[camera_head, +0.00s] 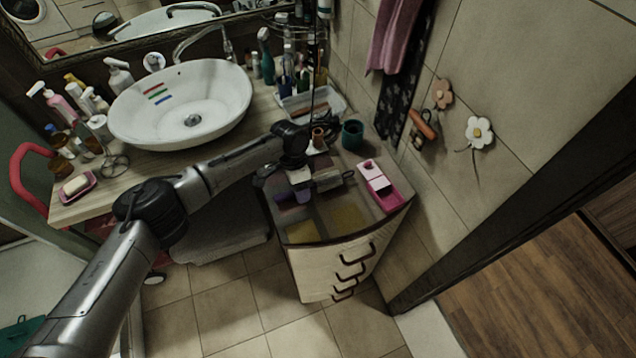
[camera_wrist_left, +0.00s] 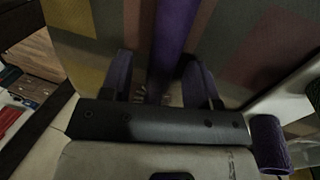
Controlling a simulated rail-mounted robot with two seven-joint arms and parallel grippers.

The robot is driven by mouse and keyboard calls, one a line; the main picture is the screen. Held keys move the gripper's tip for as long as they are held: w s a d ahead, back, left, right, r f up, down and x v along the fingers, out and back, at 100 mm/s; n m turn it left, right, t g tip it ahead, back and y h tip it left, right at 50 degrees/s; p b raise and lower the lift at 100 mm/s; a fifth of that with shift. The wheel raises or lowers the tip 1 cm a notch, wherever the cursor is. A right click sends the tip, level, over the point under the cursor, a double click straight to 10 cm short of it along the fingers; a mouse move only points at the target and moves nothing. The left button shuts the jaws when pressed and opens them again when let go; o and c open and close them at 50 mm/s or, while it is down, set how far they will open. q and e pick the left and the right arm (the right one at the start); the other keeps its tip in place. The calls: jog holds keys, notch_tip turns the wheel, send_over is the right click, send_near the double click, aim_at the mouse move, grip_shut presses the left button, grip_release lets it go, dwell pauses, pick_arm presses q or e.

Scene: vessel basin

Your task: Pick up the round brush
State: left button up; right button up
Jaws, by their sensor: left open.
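My left gripper (camera_head: 297,190) hangs over the top of the small cabinet (camera_head: 345,218), its fingers low over the surface. In the left wrist view its two fingers (camera_wrist_left: 160,85) are apart. A long purple shape (camera_wrist_left: 176,35) runs between them and away from the gripper; it looks like part of the round brush, but I cannot be sure. In the head view a purple patch (camera_head: 284,197) shows beside the gripper, and the arm hides much around it. My right gripper is out of view.
A pink box (camera_head: 385,192) lies on the cabinet's right side, and a green cup (camera_head: 352,134) stands behind. A rough purple roll (camera_wrist_left: 268,145) is at the wrist view's right. The white basin (camera_head: 185,105) and several bottles are on the counter to the left.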

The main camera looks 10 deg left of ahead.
pick_arm(q)
jog(key=shift+f, duration=0.1)
jog(key=c, duration=1)
jog(key=shift+c, duration=0.2)
